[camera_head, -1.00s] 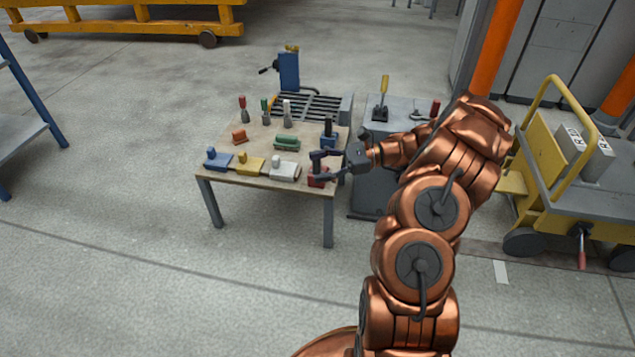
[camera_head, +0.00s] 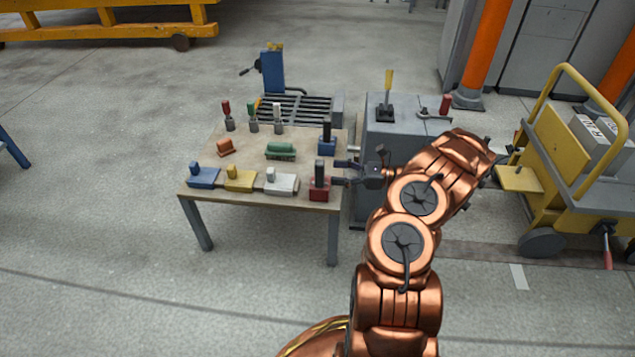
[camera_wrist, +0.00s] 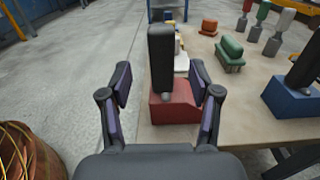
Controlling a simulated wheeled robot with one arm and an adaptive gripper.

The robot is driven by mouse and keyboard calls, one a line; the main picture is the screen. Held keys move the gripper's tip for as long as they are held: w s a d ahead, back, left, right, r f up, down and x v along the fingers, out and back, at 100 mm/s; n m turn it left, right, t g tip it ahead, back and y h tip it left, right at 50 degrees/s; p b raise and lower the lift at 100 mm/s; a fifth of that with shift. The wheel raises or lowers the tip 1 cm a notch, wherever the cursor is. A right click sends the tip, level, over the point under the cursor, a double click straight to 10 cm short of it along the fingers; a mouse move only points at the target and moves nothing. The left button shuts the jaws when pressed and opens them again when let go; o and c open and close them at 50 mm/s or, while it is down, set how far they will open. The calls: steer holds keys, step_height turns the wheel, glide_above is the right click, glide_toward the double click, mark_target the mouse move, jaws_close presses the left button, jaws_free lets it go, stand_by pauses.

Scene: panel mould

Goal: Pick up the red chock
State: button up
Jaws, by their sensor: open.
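The red chock (camera_head: 319,190) is a red block with an upright black handle. It stands at the front right corner of the table in the head view. In the wrist view the red chock (camera_wrist: 173,106) is straight ahead, its dark handle rising above the fingertips. My gripper (camera_head: 342,172) is open and just to the right of the chock. In the wrist view my gripper (camera_wrist: 160,85) has one finger on each side of the chock's outline. I cannot tell whether the fingers touch it.
A blue chock (camera_head: 327,145) with a black handle stands behind. White (camera_head: 281,184), yellow (camera_head: 239,181) and blue (camera_head: 204,179) clamp-like blocks line the front of the table (camera_head: 240,204). A green block (camera_head: 281,152) lies mid-table. A grey cabinet (camera_head: 400,140) stands right of the table.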

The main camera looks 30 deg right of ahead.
mark_target(320, 171)
steer(key=b+x, duration=0.1)
steer(key=x, duration=0.2)
steer(key=b+x, duration=0.1)
steer(key=x, duration=0.1)
steer(key=shift+w+a+f+b, duration=0.1)
steer(key=shift+w+f+b, duration=0.1)
steer(key=shift+f+b, duration=0.15)
steer(key=shift+w+a+r, duration=0.15)
steer(key=shift+w+a, duration=0.05)
steer(key=shift+c, duration=0.4)
jaws_close()
